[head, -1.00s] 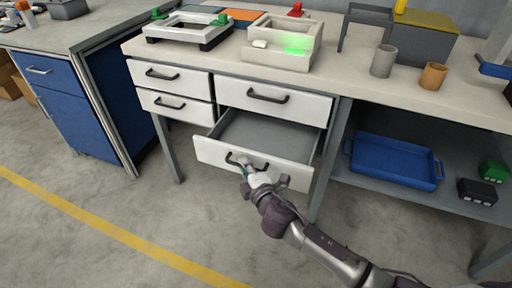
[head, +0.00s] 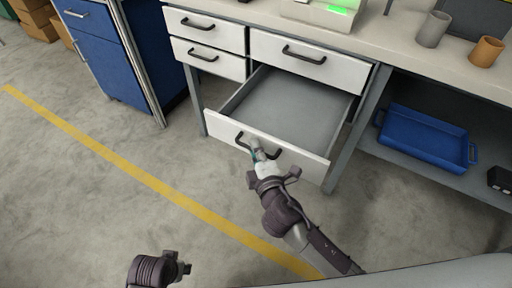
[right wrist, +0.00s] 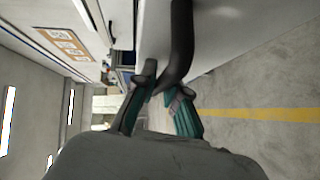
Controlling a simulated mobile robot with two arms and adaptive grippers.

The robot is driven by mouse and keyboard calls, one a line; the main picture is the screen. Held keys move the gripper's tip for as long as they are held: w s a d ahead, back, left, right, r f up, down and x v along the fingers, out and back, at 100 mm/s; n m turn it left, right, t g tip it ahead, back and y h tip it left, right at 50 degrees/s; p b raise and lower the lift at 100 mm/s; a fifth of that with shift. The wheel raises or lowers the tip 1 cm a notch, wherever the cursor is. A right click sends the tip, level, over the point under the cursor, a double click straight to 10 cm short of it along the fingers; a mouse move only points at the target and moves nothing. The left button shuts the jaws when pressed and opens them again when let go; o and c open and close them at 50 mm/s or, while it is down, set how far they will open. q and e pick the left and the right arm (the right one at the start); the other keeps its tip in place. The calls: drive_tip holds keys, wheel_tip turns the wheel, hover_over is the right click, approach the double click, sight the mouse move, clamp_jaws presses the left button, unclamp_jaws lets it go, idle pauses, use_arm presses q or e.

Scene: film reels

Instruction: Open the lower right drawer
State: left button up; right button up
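The lower right drawer (head: 312,163) is white and stands pulled well out of the bench, below the shut upper right drawer (head: 349,71). Its grey inside looks empty. My right gripper (head: 259,150) is at the dark curved handle (head: 274,155) on its front. In the right wrist view, the two teal-backed fingers of the gripper (right wrist: 161,98) close around the black handle bar (right wrist: 181,45). A dark part of my left arm shows at the bottom of the head view; its gripper is not clearly visible.
Two small shut drawers (head: 206,57) are on the left. A blue cabinet (head: 108,58) stands further left. A blue tray (head: 427,137) lies on the lower shelf at right. The floor in front, with a yellow line (head: 130,170), is clear.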

drive_tip(key=shift+o, duration=0.7)
drive_tip(key=v, duration=1.2)
